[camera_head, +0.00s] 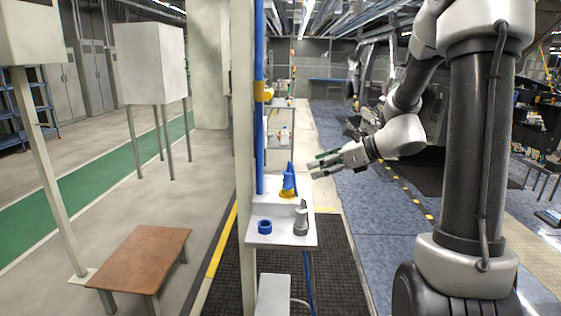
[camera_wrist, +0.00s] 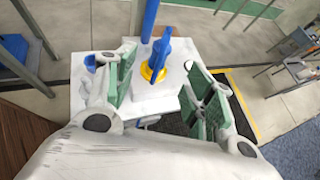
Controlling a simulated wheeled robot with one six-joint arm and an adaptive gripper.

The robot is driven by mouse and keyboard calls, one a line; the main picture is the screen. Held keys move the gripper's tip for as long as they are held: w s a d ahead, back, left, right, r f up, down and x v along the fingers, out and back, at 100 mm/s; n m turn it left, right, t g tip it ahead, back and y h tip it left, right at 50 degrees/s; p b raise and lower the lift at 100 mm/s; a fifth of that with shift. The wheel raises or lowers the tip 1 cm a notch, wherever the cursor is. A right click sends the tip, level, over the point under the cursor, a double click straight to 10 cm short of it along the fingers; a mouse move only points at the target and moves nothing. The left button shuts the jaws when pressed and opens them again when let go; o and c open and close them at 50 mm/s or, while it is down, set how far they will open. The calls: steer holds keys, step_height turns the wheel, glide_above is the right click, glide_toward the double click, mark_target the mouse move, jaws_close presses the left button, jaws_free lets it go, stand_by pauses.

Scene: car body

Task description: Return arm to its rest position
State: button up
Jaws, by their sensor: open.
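My arm (camera_head: 408,105) reaches out to the left in the head view. My gripper (camera_head: 318,164) is open and empty, in the air to the right of a white stand (camera_head: 268,235). In the wrist view my gripper (camera_wrist: 166,92) has its green-padded fingers spread wide, with the stand's top behind and between them. A blue tool with a yellow collar (camera_head: 288,183) stands upright on the stand; it also shows between the fingers in the wrist view (camera_wrist: 158,58), apart from them.
A blue ring (camera_head: 264,227) and a grey bottle-like item (camera_head: 301,218) sit on the stand's front part. A blue post (camera_head: 259,95) and pale column (camera_head: 243,110) rise beside it. A low brown table (camera_head: 140,258) stands left. Blue floor (camera_head: 385,225) lies open right of the stand.

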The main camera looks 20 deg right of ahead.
steer(key=s+d+f+n+g+h, duration=0.2)
steer(key=s+n+g, duration=0.1)
steer(key=s+n, duration=0.5)
steer(key=s+d+f+n+g+h, duration=0.2)
steer(key=s+n+g, duration=0.1)
steer(key=s+n, duration=0.5)
steer(key=s+d+r+n+t+h, duration=0.2)
steer(key=s+r+n+h, duration=0.3)
steer(key=s+r+n, duration=0.4)
steer(key=shift+s+n, duration=0.5)
steer(key=shift+s, duration=0.45)
